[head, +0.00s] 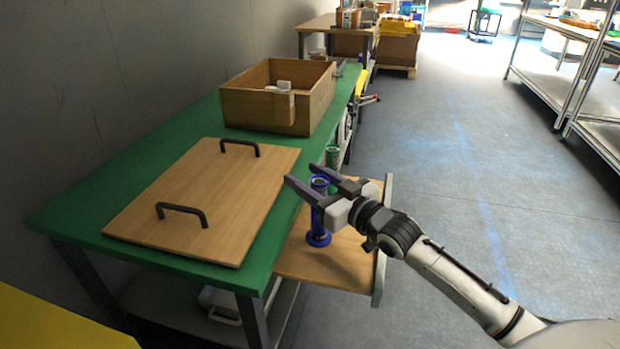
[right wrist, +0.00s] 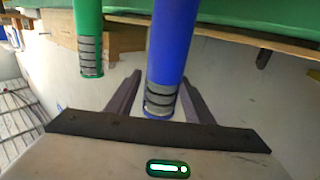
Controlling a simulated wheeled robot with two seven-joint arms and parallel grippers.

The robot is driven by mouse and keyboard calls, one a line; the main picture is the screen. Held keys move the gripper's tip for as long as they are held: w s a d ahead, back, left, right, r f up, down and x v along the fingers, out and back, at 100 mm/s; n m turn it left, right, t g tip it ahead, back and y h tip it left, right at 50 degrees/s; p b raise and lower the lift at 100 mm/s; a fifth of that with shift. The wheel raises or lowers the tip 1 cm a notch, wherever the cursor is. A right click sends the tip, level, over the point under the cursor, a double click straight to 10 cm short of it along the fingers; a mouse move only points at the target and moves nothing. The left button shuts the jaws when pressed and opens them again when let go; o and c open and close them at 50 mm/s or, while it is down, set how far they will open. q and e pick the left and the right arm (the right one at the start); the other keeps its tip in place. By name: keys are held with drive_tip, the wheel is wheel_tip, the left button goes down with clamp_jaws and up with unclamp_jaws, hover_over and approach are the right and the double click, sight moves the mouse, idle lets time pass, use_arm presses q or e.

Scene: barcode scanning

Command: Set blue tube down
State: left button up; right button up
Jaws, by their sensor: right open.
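The blue tube (head: 318,236) stands upright on a light wooden shelf (head: 335,262) that juts out beside the green table. My right gripper (head: 312,189) is open, with its two fingers on either side of the blue tube's upper part. In the right wrist view the blue tube (right wrist: 168,55) lies between the two open fingers (right wrist: 157,98). I cannot tell whether either finger touches it. A green tube (head: 332,156) stands farther back; it also shows left of the blue one in the right wrist view (right wrist: 89,38). My left gripper is not in view.
The green table (head: 190,128) carries a wooden board (head: 205,200) with two black handles and an open wooden box (head: 262,105) holding white items. The grey floor (head: 450,150) to the right is clear. Metal shelves (head: 560,85) stand at far right.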

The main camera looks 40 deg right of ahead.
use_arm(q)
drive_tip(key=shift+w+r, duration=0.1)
use_arm(e)
drive_tip(key=shift+s, duration=0.1)
use_arm(q)
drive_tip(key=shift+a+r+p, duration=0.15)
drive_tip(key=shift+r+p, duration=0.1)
drive_tip(key=shift+p, duration=0.65)
use_arm(e)
drive_tip(key=s+d, duration=0.1)
drive_tip(key=s, duration=1)
drive_tip(key=shift+s+d, duration=0.2)
drive_tip(key=shift+s, duration=0.15)
drive_tip(key=shift+r, duration=0.1)
